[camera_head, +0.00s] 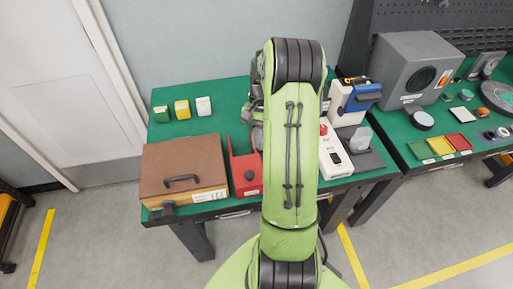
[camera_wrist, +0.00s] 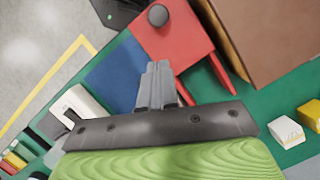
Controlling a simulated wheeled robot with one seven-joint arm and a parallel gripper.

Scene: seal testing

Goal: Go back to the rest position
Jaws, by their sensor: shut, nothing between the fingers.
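My gripper (camera_wrist: 157,68) shows in the wrist view with its two grey fingers together and nothing between them. It is above the green table, beside the red fixture (camera_wrist: 180,35) and in front of a blue patch (camera_wrist: 112,72). In the head view my green arm reaches over the table and hides most of the gripper end. The red fixture (camera_head: 243,168) stands to the left of my arm there. I cannot tell from these views how high the fingertips are above the table.
A brown case (camera_head: 185,160) lies left of the red fixture. Small green, yellow and white blocks (camera_head: 182,109) stand behind it. Right of my arm are a white device (camera_head: 333,155) and a blue-and-white device (camera_head: 350,98). A second table with a grey machine (camera_head: 410,70) stands further right.

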